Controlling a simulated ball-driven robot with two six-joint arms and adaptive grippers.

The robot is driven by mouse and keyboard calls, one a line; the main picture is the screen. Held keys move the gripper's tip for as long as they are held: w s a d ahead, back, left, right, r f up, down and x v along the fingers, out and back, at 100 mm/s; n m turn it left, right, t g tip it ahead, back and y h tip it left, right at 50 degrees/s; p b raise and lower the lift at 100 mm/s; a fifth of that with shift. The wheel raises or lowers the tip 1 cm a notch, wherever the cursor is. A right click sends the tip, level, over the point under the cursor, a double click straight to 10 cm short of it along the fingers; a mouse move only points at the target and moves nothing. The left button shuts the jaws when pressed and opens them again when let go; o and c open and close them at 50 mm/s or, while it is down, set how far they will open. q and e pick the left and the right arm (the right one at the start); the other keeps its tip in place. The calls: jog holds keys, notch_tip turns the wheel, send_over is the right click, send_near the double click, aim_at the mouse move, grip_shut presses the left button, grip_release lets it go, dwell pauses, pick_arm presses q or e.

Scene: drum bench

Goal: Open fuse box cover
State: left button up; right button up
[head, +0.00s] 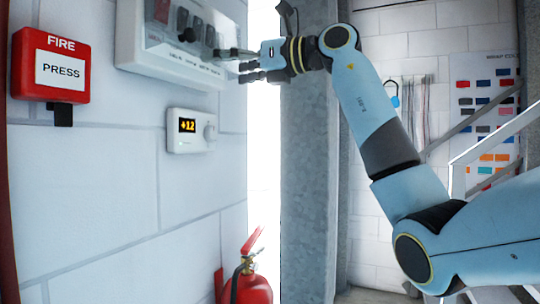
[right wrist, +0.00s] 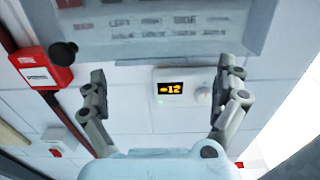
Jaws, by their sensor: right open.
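The white fuse box (head: 165,52) is on the left wall at the top of the head view, its top cut off. Dark switches show behind its clear cover (head: 180,20), which looks closed. A small dark knob (head: 188,35) sits near the cover's lower edge. In the right wrist view, the cover (right wrist: 160,30) fills the top and the knob (right wrist: 63,53) is at upper left. My right gripper (head: 238,65) is open and empty, beside the box's lower right end. Its two fingers (right wrist: 162,70) are wide apart in the wrist view; contact cannot be told. My left gripper is not in view.
A red fire alarm (head: 50,65) is left of the box. A red extinguisher (head: 247,285) stands low down. A grey pillar (head: 310,180) is behind my right arm. Bare wall lies below the thermostat.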

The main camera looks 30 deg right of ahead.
jog(key=b+v, duration=0.3)
jog(key=v, duration=0.6)
notch_tip(320, 180, down, 15)
jog(key=w+a+m+g, duration=0.1)
jog(key=m+g, duration=0.1)
jog(key=shift+w+a+r, duration=0.2)
jog(key=shift+a, duration=0.1)
